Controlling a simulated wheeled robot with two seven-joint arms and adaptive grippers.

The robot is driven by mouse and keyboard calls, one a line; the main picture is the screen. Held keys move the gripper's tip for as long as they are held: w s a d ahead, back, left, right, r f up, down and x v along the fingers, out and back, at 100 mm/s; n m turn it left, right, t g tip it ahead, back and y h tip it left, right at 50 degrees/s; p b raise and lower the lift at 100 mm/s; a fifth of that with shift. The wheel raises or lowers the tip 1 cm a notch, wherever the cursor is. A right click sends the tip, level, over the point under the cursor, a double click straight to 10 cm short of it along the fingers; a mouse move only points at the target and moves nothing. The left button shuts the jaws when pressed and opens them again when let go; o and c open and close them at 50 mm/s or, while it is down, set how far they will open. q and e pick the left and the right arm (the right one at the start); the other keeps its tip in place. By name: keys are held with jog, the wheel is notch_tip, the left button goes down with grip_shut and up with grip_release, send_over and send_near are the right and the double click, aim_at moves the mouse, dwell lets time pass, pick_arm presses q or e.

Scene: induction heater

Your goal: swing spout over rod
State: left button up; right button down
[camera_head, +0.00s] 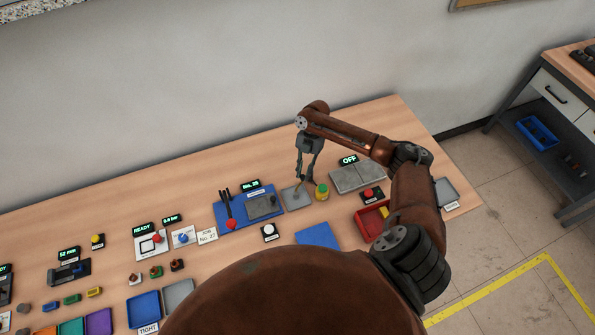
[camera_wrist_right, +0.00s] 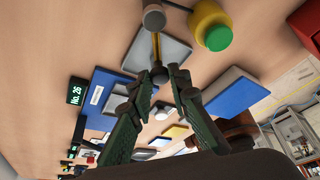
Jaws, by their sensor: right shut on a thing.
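My right gripper (camera_head: 305,180) points down over a small grey plate (camera_head: 291,201) near the middle of the table. In the right wrist view, its fingertips (camera_wrist_right: 172,78) close around the end of a thin yellowish bar, which I take for the spout (camera_wrist_right: 156,46). The bar runs over the grey plate (camera_wrist_right: 182,48) from a round grey post (camera_wrist_right: 153,18). The fingers hide the bar's end. A yellow cylinder with a green top (camera_head: 321,191) stands just right of the plate; it also shows in the wrist view (camera_wrist_right: 215,30). I cannot tell which thing is the rod. My left gripper is out of view.
A blue board (camera_head: 232,213) with a grey block (camera_head: 263,207) lies left of the plate. A grey slab unit (camera_head: 358,177) under an "OFF" display (camera_head: 348,160) and a red tray (camera_head: 371,221) are to the right.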

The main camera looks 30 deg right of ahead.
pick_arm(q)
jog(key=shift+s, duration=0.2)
pick_arm(e)
jog(key=shift+s, duration=0.1)
jog(key=c, duration=1.8)
grip_release()
jog(key=v, duration=1.2)
